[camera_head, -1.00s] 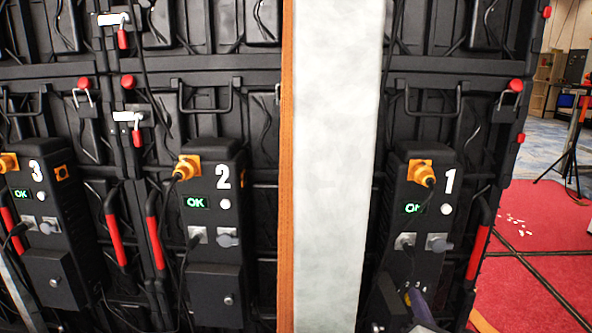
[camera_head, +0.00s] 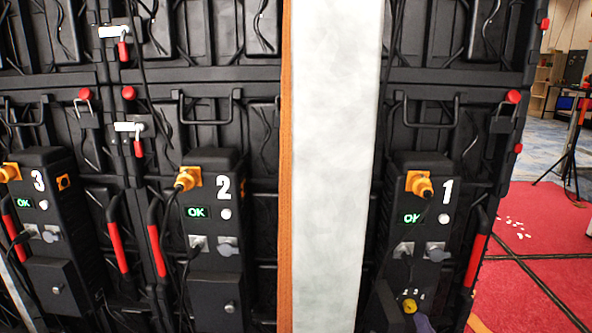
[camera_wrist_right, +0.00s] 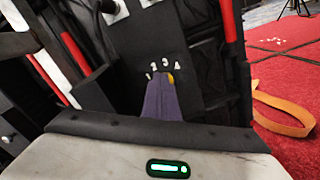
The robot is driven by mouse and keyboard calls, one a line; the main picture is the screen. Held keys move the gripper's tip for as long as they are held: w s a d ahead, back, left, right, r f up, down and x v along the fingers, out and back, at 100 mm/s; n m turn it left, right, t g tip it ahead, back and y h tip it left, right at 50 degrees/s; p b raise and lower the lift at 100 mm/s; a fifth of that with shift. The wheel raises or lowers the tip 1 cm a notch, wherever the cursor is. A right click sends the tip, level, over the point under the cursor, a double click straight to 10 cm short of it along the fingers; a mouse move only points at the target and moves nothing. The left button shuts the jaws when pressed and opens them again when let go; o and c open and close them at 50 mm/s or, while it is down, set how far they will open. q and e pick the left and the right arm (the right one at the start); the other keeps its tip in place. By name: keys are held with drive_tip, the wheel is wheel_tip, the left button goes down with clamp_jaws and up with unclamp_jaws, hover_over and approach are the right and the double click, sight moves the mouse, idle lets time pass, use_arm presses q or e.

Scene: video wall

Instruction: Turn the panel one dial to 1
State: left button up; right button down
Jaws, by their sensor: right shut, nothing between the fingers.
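Panel one's black box, marked 1 (camera_head: 447,192), is at the right in the head view, with a lit green OK display. Low on it is a small yellow dial (camera_head: 409,306) with white numbers above. In the wrist view only a yellow edge of the dial (camera_wrist_right: 171,78) shows beside my fingers, under the numbers. My right gripper (camera_head: 422,321) is shut and empty, its purple fingers at the lower right of the dial. In the wrist view the fingers (camera_wrist_right: 161,84) cover most of the dial; I cannot tell whether they touch it. My left gripper is not in view.
Boxes marked 2 (camera_head: 215,225) and 3 (camera_head: 45,220) stand to the left, their lower covers closed. A pale upright post (camera_head: 335,170) stands between boxes 2 and 1. Cables hang from the yellow plugs. Red floor (camera_head: 540,240) lies open at the right.

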sight(410, 306)
use_arm(q)
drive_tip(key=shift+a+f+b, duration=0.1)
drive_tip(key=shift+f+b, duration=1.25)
drive_tip(key=shift+b, duration=0.1)
use_arm(e)
drive_tip(key=shift+w+d+f, duration=0.2)
drive_tip(key=shift+w+d, duration=0.2)
drive_tip(key=shift+w, duration=0.55)
drive_tip(key=shift+w+d+f, duration=0.15)
drive_tip(key=shift+w+d, duration=0.2)
drive_tip(key=shift+w, duration=0.65)
drive_tip(key=shift+w+d+f, duration=0.2)
drive_tip(key=shift+w+d, duration=0.2)
drive_tip(key=shift+w, duration=0.55)
